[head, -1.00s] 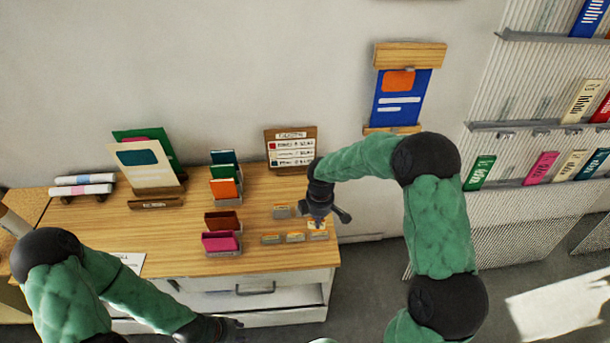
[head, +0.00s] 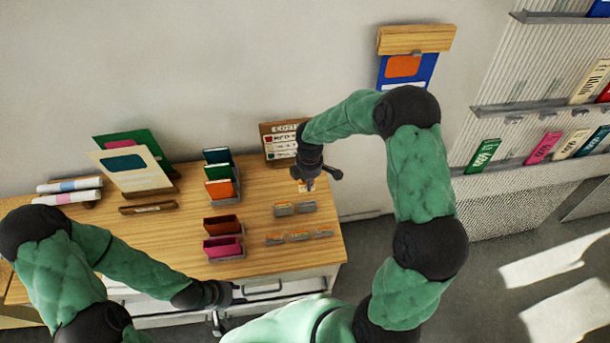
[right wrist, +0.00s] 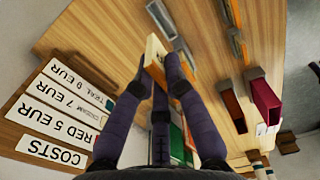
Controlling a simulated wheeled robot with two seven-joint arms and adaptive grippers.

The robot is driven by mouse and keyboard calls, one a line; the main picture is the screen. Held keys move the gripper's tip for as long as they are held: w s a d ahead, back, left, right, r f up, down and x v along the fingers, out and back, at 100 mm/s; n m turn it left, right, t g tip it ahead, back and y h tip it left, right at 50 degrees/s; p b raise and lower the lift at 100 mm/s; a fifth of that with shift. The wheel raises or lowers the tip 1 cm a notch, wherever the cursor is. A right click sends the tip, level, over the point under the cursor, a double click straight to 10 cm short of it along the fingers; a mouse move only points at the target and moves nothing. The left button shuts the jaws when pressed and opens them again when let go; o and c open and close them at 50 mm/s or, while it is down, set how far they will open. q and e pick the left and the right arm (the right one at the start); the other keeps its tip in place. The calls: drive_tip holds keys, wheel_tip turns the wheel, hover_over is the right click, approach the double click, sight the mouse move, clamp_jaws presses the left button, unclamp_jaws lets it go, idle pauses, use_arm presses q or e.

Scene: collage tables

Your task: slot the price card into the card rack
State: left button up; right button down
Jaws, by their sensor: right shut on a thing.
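My right gripper (head: 309,178) is shut on a small pale card with an orange part, the price card (head: 305,186). It holds the card behind the low grey card rack (head: 295,209), in front of the wooden price board. In the right wrist view the fingers (right wrist: 166,72) pinch the card (right wrist: 154,60), seen edge-on; its print is not readable. Small orange-and-white cards stand in the grey rack and in a second row (head: 299,237) in front. I cannot tell whether the held card touches the tabletop. My left gripper (head: 228,306) is open and empty at the table's front edge.
The wooden board (head: 280,141) with printed prices leans at the back, close to the right gripper. Coloured folders stand in holders (head: 222,234) left of the cards. A display stand (head: 135,170) and rolls (head: 68,190) are further left.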

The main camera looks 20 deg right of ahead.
drive_tip(key=shift+f+b, duration=2.75)
drive_tip(key=shift+f, duration=1.25)
drive_tip(key=shift+f, duration=0.1)
drive_tip(key=shift+f+b, duration=0.5)
drive_tip(key=shift+f, duration=0.15)
drive_tip(key=shift+f+b, duration=0.45)
drive_tip(key=shift+b, duration=0.05)
drive_tip(key=c, duration=1.2)
unclamp_jaws()
drive_tip(key=shift+o, duration=0.2)
